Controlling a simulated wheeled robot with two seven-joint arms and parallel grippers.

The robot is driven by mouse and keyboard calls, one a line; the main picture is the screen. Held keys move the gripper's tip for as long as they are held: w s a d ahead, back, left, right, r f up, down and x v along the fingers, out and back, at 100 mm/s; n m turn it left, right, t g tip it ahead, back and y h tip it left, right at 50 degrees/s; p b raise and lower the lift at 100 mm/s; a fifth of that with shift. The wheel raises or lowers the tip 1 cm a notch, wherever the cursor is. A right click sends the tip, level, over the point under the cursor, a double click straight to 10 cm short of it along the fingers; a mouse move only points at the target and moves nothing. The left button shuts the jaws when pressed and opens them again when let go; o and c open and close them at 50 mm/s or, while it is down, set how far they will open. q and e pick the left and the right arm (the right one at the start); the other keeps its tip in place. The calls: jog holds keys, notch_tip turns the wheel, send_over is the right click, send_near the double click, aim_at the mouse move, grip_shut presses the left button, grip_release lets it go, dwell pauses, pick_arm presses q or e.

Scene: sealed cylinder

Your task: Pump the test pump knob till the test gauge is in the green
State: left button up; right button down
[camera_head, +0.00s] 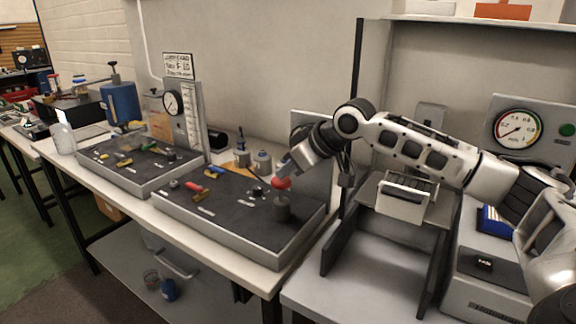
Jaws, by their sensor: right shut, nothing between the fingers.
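The red pump knob (281,183) sits on top of a dark cylindrical body (282,209) at the right end of the front tray. My right gripper (286,168) reaches in from the right and points down at the knob from just above it. It is shut with nothing between its fingers; whether its tips touch the knob I cannot tell. A large round gauge (518,128) with coloured bands, including red and green, is on the panel at the right. Its needle is too small to read surely. A smaller white gauge (172,103) stands on an upright panel at the back. My left gripper is out of view.
The front grey tray (232,243) holds small parts, with several yellow, red and blue pieces. A second tray (118,181) lies to its left. A metal frame (388,232) stands right of the pump, under my right arm. A green button (567,130) is beside the large gauge.

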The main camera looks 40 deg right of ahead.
aim_at(289, 181)
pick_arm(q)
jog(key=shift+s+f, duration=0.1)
pick_arm(e)
jog(key=shift+f, duration=0.15)
notch_tip(289, 181, down, 3)
jog(key=shift+f, duration=0.15)
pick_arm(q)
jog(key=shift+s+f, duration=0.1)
pick_arm(e)
jog(key=shift+s+f, duration=0.1)
